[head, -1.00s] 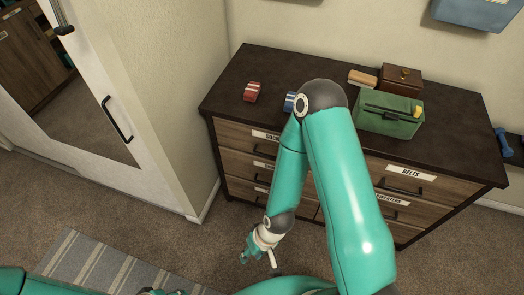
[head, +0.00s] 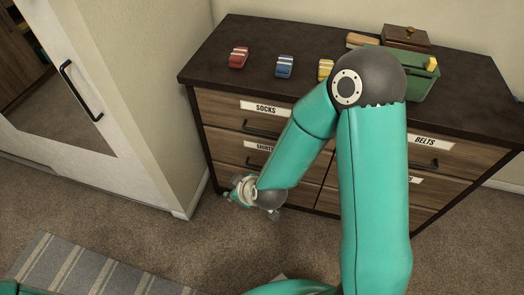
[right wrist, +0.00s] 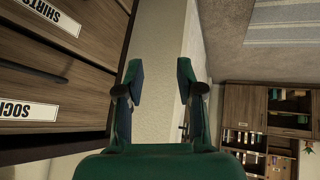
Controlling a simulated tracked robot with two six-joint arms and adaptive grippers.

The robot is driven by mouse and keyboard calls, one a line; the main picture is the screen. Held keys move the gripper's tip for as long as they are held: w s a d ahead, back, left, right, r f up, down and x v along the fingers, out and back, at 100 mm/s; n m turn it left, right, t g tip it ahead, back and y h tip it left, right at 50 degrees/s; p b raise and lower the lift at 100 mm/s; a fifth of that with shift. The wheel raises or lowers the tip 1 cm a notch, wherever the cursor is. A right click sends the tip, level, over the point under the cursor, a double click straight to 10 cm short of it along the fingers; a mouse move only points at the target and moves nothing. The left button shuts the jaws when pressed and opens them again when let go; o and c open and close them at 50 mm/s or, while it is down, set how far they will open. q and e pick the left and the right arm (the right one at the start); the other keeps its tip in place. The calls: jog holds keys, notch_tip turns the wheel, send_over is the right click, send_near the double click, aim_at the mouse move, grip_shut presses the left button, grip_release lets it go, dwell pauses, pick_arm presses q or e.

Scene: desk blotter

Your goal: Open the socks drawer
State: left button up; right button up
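The socks drawer (head: 223,107) is the top left drawer of the dresser, with a white SOCKS label (head: 265,108) and a dark bar handle (head: 262,130). Its front looks flush, so it is closed. In the right wrist view the SOCKS label (right wrist: 28,111) is upside down at the left, with the handle (right wrist: 33,68) above it. My right gripper (head: 238,192) is low, near the dresser's front left corner, below and apart from the handle. The right wrist view shows its two fingers (right wrist: 161,82) spread with nothing between them. My left gripper is out of view.
The shirts drawer (head: 222,145) is below, partly behind my right arm. The belts drawer (head: 460,155) is at the right. A wall (head: 180,120) adjoins the left.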

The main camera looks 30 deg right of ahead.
jog(key=w+d+n+t+h+b, duration=0.2)
jog(key=w+t+b, duration=0.1)
jog(key=b, duration=0.3)
pick_arm(q)
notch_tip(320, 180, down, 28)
jog(key=b, duration=1.9)
pick_arm(e)
jog(key=n+t+h, duration=0.4)
jog(key=n+h, duration=0.1)
jog(key=h, duration=0.1)
send_near(263, 131)
pick_arm(q)
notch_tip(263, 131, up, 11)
jog(key=p, duration=1.1)
pick_arm(e)
jog(key=shift+f+x, duration=0.15)
jog(key=shift+x, duration=2.4)
jog(key=shift+f+x, duration=0.2)
jog(key=shift+x, duration=2.35)
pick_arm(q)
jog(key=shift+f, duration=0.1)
pick_arm(e)
jog(key=shift+a, duration=0.1)
grip_shut()
jog(key=shift+s+g, duration=0.1)
jog(key=shift+g, duration=0.2)
